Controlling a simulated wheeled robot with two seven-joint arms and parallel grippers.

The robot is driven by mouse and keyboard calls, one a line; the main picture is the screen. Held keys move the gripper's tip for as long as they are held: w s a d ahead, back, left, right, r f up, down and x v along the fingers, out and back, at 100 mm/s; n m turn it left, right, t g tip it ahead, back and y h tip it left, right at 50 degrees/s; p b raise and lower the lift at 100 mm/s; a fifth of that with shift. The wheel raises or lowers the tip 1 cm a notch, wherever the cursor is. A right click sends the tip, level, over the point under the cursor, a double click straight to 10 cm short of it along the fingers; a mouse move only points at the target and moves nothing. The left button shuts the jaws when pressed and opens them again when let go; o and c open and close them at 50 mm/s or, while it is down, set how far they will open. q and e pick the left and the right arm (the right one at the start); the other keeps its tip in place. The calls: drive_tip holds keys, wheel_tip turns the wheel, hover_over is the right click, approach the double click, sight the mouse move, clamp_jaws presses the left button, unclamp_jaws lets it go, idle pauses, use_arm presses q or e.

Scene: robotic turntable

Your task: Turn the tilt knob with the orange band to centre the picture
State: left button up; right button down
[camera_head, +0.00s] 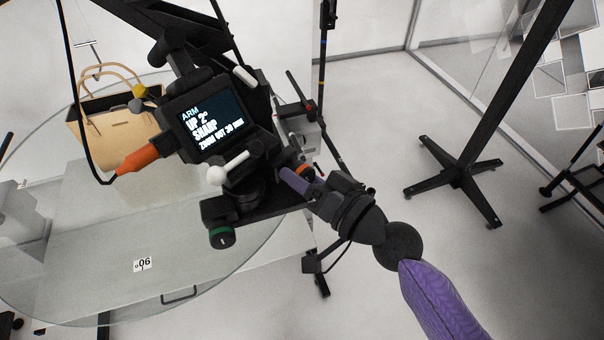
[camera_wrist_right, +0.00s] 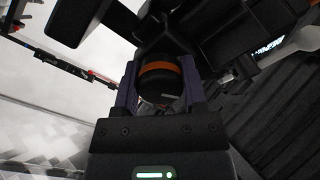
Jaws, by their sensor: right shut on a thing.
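The tilt knob (camera_wrist_right: 158,80) is black with an orange band and sits between the two fingers of my right gripper (camera_wrist_right: 160,90) in the right wrist view. The fingers are shut on it from both sides. In the head view the orange band of the knob (camera_head: 304,169) shows just beyond the fingertips of the right gripper (camera_head: 300,180), which hide part of it. The camera's screen (camera_head: 211,119) reads "ARM", "UP 2°", "SHARP" and "ZOOM OUT 30 MM". My left gripper is not in view.
A tan bag (camera_head: 118,135) stands on the round glass turntable (camera_head: 215,262). A black stand (camera_head: 458,177) is at right; floor between is clear.

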drive_tip(key=shift+r+m, duration=0.1)
drive_tip(key=shift+m, duration=1.8)
drive_tip(key=shift+c, duration=0.7)
unclamp_jaws()
drive_tip(key=b+v, duration=0.4)
drive_tip(key=v, duration=0.6)
